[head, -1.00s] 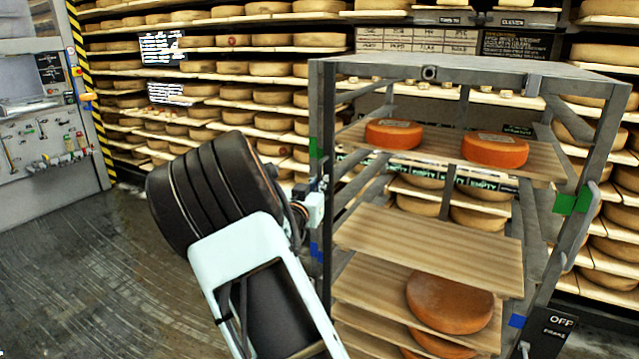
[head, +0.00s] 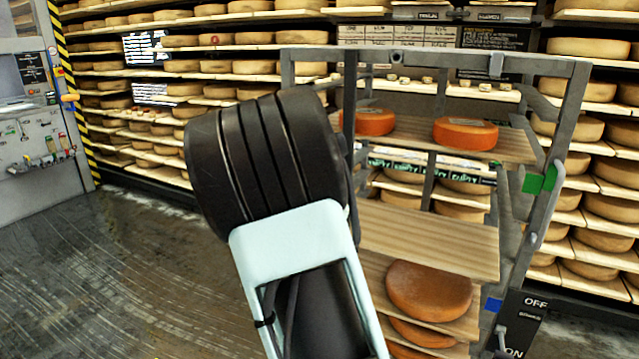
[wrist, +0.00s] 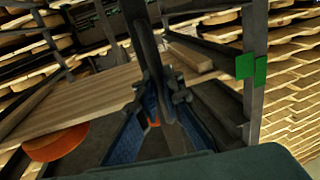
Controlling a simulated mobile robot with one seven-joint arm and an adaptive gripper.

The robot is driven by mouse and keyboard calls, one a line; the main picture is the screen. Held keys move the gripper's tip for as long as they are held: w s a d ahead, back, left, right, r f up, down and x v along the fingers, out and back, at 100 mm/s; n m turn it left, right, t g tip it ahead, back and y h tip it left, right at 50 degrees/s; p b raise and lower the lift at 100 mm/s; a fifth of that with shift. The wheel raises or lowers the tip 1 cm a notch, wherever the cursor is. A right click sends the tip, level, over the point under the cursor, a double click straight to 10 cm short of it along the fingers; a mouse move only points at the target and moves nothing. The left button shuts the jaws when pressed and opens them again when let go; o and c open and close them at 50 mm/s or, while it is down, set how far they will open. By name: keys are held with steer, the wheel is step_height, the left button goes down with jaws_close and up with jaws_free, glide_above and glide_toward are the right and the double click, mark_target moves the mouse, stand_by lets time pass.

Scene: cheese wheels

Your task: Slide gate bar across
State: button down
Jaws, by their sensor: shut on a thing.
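The grey gate bar (head: 349,110) hangs upright from the front top rail of the metal rack (head: 430,58), right of the rack's left post. It also shows in the wrist view (wrist: 146,45), running down between my fingers. My gripper (wrist: 163,98) is shut on the bar, one blue-padded finger on each side. In the head view my dark wrist and pale arm link hide my gripper, the bar's lower part and most of the left post.
Orange cheese wheels (head: 466,133) sit on the upper wooden shelf, and more sit on lower boards. A bare wooden board (head: 430,238) is at mid height. Full cheese shelves stand behind. The floor (head: 130,270) at left is clear.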

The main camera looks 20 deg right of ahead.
steer(key=s+d+b, duration=0.4)
steer(key=s+d, duration=0.4)
steer(key=s, duration=0.3)
steer(key=shift+d+f+b, duration=0.15)
steer(key=shift+d+b, duration=0.15)
steer(key=shift+d, duration=0.05)
steer(key=shift+s, duration=0.1)
steer(key=c, duration=2.1)
jaws_free()
steer(key=shift+s+d, duration=0.1)
